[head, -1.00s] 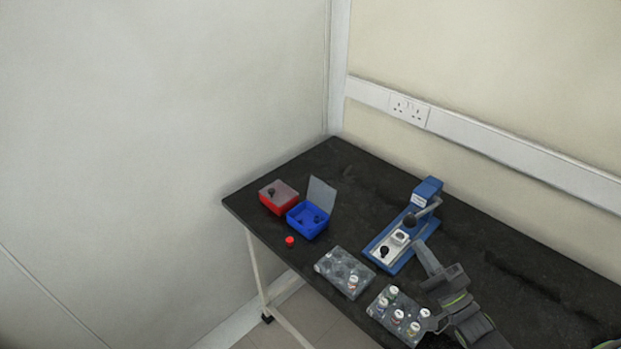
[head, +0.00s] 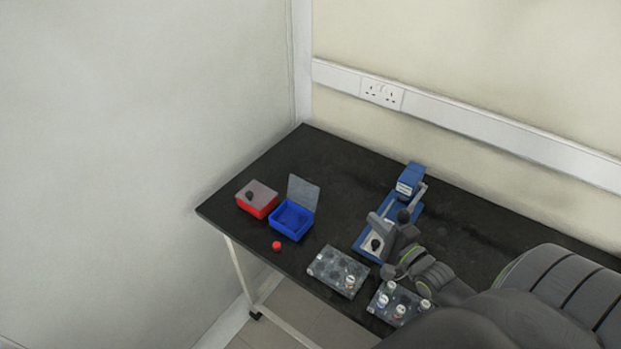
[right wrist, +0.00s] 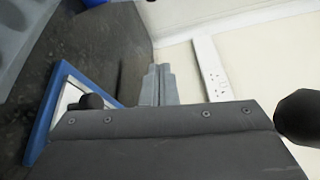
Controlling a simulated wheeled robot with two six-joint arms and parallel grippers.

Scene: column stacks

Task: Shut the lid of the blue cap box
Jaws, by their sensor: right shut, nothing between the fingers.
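The blue cap box (head: 291,232) stands open on the black table. Its translucent grey lid (head: 303,193) stands up, tilted back from the box's far edge. Some dark shapes show inside the box. My right gripper (head: 374,219) is shut and empty. It is above the blue press, to the right of the box and apart from it. In the right wrist view its closed fingers (right wrist: 160,84) show past the dark wrist housing. My left gripper is not in view.
A red box (head: 258,207) with its lid shut stands left of the blue box. A red cap (head: 277,245) lies in front. The blue press (head: 404,182) and two racks (head: 331,268) (head: 378,308) with vials are to the right. The table behind the lid is clear.

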